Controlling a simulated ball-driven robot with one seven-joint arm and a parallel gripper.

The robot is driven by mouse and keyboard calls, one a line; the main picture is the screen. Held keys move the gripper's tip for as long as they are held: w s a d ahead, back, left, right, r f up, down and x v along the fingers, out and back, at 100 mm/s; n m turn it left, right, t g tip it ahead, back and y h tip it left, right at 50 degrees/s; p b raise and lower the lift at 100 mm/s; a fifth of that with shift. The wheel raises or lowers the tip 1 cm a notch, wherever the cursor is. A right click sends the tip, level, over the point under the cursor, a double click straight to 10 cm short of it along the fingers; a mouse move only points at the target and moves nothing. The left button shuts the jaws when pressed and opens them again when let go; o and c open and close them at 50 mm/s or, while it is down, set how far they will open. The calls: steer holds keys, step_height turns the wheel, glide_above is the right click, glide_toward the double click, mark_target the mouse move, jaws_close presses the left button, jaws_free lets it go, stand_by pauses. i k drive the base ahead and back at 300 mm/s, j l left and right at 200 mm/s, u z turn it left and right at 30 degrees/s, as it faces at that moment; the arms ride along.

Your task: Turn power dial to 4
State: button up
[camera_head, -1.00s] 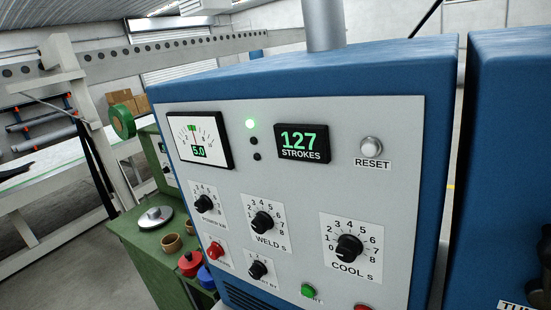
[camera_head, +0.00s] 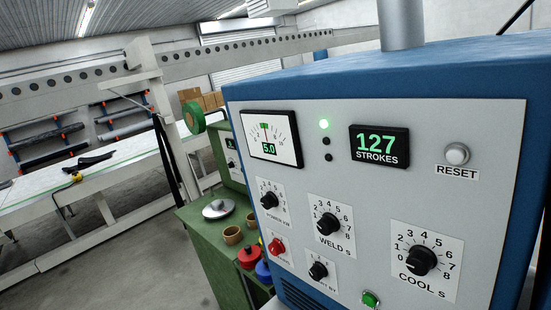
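The power dial (camera_head: 269,200) is a small black knob on a white scale plate at the left of the grey control panel (camera_head: 440,122). Its label is slanted and only partly legible, and its exact pointer setting is too small to tell. Above it, a meter (camera_head: 271,138) shows a green 5.0 and a needle near the middle of its arc. My gripper is not in view; nothing is seen touching the dial.
Nearby are the weld dial (camera_head: 328,223), cool dial (camera_head: 421,260), a smaller dial (camera_head: 318,270), a red button (camera_head: 276,246), a green button (camera_head: 370,299) and the reset button (camera_head: 457,154). A green bench (camera_head: 202,222) stands left of the blue cabinet.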

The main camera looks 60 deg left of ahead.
mark_target(270, 201)
steer(key=j+u, duration=0.1)
steer(key=u, duration=0.35)
steer(key=j+u, duration=0.1)
steer(key=u, duration=0.35)
steer(key=j+u, duration=0.15)
steer(key=u, duration=0.35)
steer(key=i+j+u, duration=0.1)
steer(key=j+u, duration=0.2)
steer(key=i+j+u, duration=0.1)
steer(key=u, duration=0.2)
